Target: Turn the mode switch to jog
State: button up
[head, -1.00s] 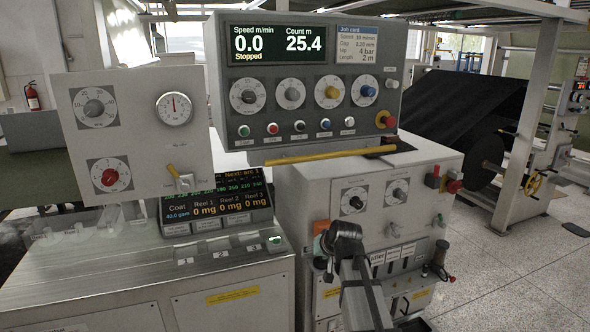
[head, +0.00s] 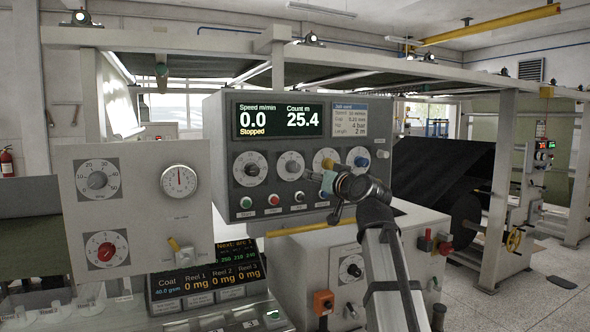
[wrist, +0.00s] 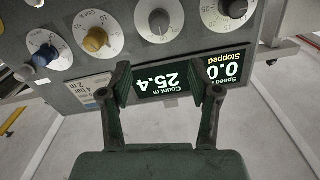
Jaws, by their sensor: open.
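The grey control panel (head: 222,175) carries a row of dials: a black-knobbed dial (head: 250,168), a grey-knobbed dial (head: 291,166), a yellow knob (head: 327,161) and a blue knob (head: 361,161). My gripper (head: 312,184) is raised in front of the panel, near the yellow dial and the lower buttons. In the wrist view, upside down, my gripper (wrist: 162,80) is open and empty, with its fingers over the display; the yellow knob (wrist: 95,39) and blue knob (wrist: 44,55) lie beyond.
The panel display (head: 280,121) reads 0.0, Stopped. Coloured buttons, including a green one (head: 246,202), sit below the dials. A yellow bar (head: 300,228) runs under the panel. A separate pale panel (head: 137,205) with dials and a gauge stands left.

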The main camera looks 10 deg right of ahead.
aim_at(297, 167)
jog(key=p+x, duration=0.5)
jog(key=x, duration=1)
jog(key=shift+w+a, duration=0.1)
jog(key=shift+w, duration=0.3)
jog(key=shift+w+a+p, duration=0.15)
jog(key=shift+w+p, duration=0.2)
jog(key=shift+w, duration=0.15)
jog(key=shift+c, duration=0.4)
jog(key=c, duration=1.1)
